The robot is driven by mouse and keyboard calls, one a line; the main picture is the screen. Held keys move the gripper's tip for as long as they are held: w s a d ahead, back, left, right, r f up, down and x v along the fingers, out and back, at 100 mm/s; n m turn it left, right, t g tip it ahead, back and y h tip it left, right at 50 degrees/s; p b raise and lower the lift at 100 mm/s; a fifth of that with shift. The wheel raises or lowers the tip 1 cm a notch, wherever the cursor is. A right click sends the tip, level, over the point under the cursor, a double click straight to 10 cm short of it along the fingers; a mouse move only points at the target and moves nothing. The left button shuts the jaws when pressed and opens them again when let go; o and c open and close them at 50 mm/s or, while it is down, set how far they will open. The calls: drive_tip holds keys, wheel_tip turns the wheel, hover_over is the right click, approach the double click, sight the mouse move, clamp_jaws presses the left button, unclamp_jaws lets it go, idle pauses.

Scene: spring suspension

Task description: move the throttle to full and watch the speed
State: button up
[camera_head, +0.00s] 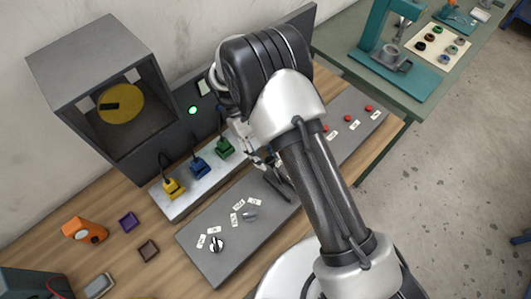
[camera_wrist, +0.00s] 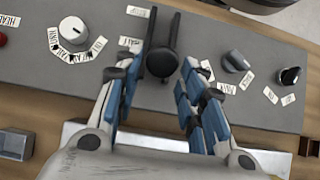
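In the wrist view, the throttle (camera_wrist: 163,52) is a black lever on the grey control panel. My gripper (camera_wrist: 161,74) is open, with blue-padded fingers. The lever's round knob shows between the fingertips, close to the left one; I cannot tell if they touch. In the head view, my gripper (camera_head: 262,160) is above the panel, partly hidden by my arm, near the dark lever (camera_head: 278,184). A yellow disc (camera_head: 120,104) with a black block sits inside a grey open-fronted housing (camera_head: 100,48). I see no readable speed figure.
A white-pointer knob (camera_wrist: 72,27), a grey knob (camera_wrist: 236,62) and a black knob (camera_wrist: 289,76) flank the lever. Yellow, blue and green plugs (camera_head: 198,168) stand on a pale strip behind the panel. A green light (camera_head: 192,110) glows. Red buttons (camera_head: 368,108) are at the right.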

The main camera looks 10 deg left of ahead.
drive_tip(key=shift+o, duration=0.9)
drive_tip(key=shift+d+r, duration=0.15)
drive_tip(key=v, duration=1.2)
